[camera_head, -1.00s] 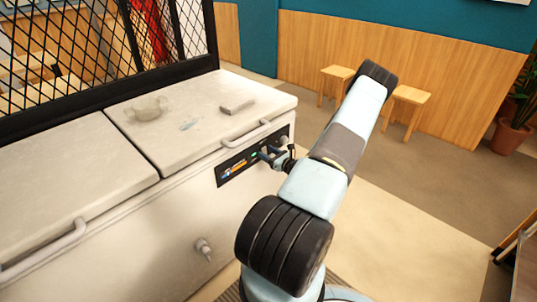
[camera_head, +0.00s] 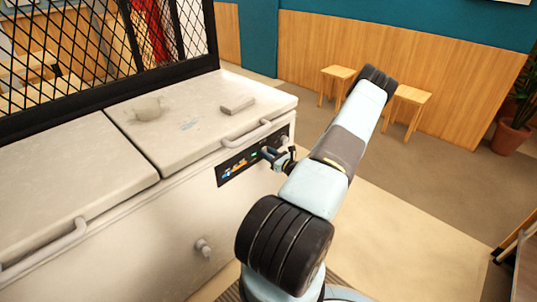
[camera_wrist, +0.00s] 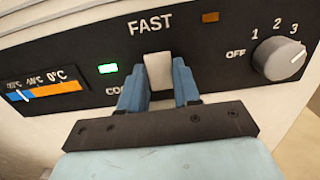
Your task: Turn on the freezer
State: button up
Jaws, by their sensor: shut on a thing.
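The freezer (camera_head: 165,225) is a white chest with a black control panel (camera_head: 225,173) on its front, at the right end. My gripper (camera_head: 266,153) is at this panel. In the wrist view, the blue fingers of my gripper (camera_wrist: 161,85) are shut on a white rocker switch (camera_wrist: 158,68) below the word FAST, one finger on each side. A green light (camera_wrist: 108,68) glows left of the switch. A grey dial (camera_wrist: 280,60) marked OFF, 1, 2, 3 is on the right, apart from the fingers. The switch's lower end is partly hidden.
A temperature strip (camera_wrist: 45,90) is on the panel's left, and a dim orange lamp (camera_wrist: 210,17) is above right. A lid handle (camera_head: 247,134) juts out over the panel.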

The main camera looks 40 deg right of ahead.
jog(key=shift+f+t, duration=0.3)
jog(key=shift+t, duration=0.8)
jog(key=shift+d, duration=0.1)
jog(key=o, duration=1.1)
jog(key=shift+c, duration=0.2)
jog(key=a+v, duration=0.1)
jog(key=v, duration=1.2)
jog(key=shift+s+d+f, duration=0.2)
jog(key=shift+s+d, duration=0.15)
jog(key=shift+d, duration=0.1)
